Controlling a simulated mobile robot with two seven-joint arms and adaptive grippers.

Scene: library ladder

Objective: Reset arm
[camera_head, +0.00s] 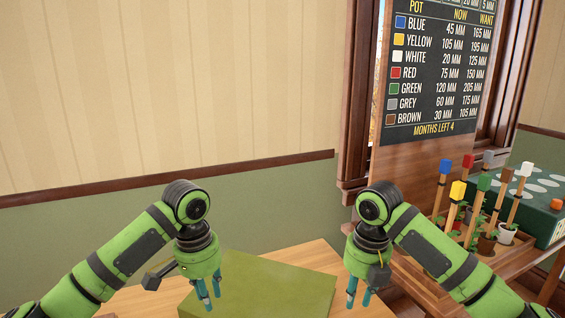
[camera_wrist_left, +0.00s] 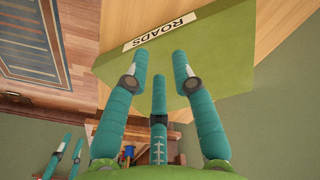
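My left gripper (camera_head: 208,294) points down over a green box or book (camera_head: 270,290) on the wooden table (camera_head: 315,256). In the left wrist view its teal fingers (camera_wrist_left: 160,72) are spread apart with nothing between them, and the green thing below bears a label "ROADS" (camera_wrist_left: 160,30). My right gripper (camera_head: 359,294) hangs at the table's right side, fingers pointing down. Its fingers look apart and I see nothing held. Its fingers also show at the lower left of the left wrist view (camera_wrist_left: 62,155).
A board (camera_head: 436,70) lists pot colours and heights in MM, with "MONTHS LEFT 4". To the right, a wooden stand (camera_head: 490,262) carries several small pots with coloured-topped sticks (camera_head: 466,190). A dark green box (camera_head: 540,200) stands behind them. A wall is close behind the table.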

